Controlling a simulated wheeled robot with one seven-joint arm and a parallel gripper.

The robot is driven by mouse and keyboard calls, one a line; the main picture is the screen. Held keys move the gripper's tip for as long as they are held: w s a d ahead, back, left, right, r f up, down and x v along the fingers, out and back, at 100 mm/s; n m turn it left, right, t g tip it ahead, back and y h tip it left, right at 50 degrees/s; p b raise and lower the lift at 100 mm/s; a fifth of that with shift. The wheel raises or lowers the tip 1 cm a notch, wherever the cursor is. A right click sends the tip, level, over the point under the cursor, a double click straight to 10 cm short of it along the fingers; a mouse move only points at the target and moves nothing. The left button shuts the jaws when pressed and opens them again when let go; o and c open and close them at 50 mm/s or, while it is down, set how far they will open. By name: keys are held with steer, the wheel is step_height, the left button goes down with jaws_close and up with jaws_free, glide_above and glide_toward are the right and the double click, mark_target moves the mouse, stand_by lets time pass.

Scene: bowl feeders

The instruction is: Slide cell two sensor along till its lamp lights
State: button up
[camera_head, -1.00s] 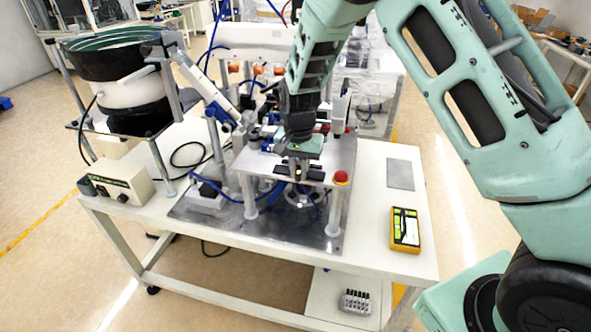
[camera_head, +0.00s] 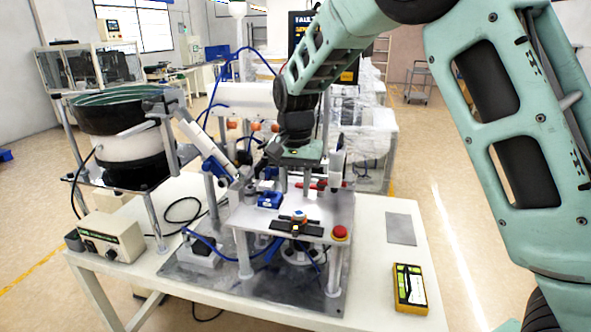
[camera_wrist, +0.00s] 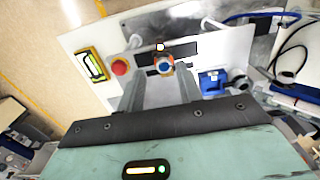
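A small round part, blue on top with an orange rim (camera_head: 299,216), sits at a dark slotted bar (camera_head: 285,227) on the raised white plate; it looks like the sensor. In the wrist view this round part (camera_wrist: 165,66) shows just beyond and between my fingertips. A small pale square (camera_wrist: 160,47) lies close behind it; whether this is a lit lamp I cannot tell. My gripper (camera_head: 295,187) points down above the plate, its fingers apart and empty. In the wrist view my gripper (camera_wrist: 160,88) also shows open, with a clear gap around the part.
A blue block (camera_head: 270,200) stands left of the part on the plate, and a red button (camera_head: 340,233) right of it. A yellow meter (camera_head: 410,288) lies on the bench. A bowl feeder (camera_head: 120,140) stands at the left. A screen reading "FAULT" (camera_head: 302,19) is partly hidden by my arm.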

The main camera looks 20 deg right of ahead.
steer(key=shift+r+b, duration=0.4)
steer(key=shift+r, duration=2.4)
steer(key=s+a+f+n+y+b, duration=0.15)
steer(key=s+a+n, duration=0.3)
steer(key=s, duration=0.45)
steer(key=s+a+f+n+b, duration=0.1)
steer(key=s+a+f+n, duration=0.3)
steer(key=s, duration=0.5)
steer(key=s+f+n, duration=0.2)
steer(key=s+n, duration=0.1)
steer(key=s, duration=0.4)
steer(key=s+f+n+b, duration=0.1)
steer(key=s+f+n, duration=0.1)
steer(key=s, duration=0.6)
steer(key=shift+a+f+n+h, duration=0.35)
steer(key=shift+a+n+h, duration=0.1)
steer(key=shift+n, duration=0.3)
steer(key=shift+o, duration=0.4)
